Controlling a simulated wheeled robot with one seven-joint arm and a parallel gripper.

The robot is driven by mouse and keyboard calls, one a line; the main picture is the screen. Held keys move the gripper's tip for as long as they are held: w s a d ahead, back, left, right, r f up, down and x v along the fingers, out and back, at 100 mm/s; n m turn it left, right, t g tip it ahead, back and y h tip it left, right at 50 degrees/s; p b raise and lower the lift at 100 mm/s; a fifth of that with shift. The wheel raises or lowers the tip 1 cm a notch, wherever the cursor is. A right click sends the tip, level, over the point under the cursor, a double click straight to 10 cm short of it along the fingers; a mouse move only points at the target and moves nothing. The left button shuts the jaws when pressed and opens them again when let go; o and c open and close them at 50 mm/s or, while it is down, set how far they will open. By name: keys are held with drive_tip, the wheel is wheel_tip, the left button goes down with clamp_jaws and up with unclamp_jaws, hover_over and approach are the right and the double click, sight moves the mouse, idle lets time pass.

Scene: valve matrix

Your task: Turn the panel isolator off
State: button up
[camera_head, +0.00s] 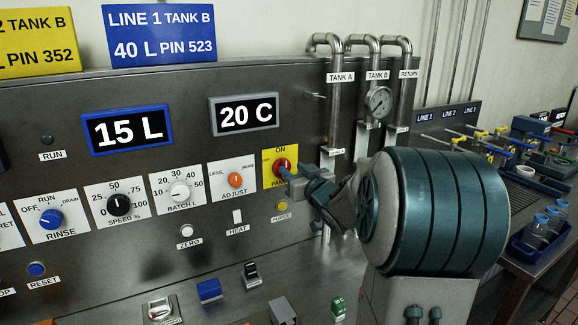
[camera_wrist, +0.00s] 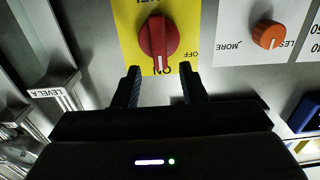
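The panel isolator is a red rotary knob (camera_wrist: 157,37) on a yellow plate (camera_wrist: 127,42) marked ON and OFF. In the wrist view the picture is upside down, and the knob's handle points at ON. My gripper (camera_wrist: 159,70) is open and empty. Its two dark fingertips stand to either side of the knob's ON end, with a gap on both sides. In the head view my gripper (camera_head: 289,175) is close to the panel at the isolator; contact cannot be told.
An orange ADJUST knob (camera_head: 235,180) is left of the isolator. A yellow PURGE button (camera_head: 282,205) sits just below it. Steel pipes (camera_head: 335,105) with a gauge (camera_head: 380,102) rise to the right. Several blocks and switches stand on the lower ledge. A cluttered bench (camera_head: 530,170) is at far right.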

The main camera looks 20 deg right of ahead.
sight(286, 165)
drive_tip(key=shift+w+a, duration=0.1)
drive_tip(key=shift+w, duration=1.55)
clamp_jaws()
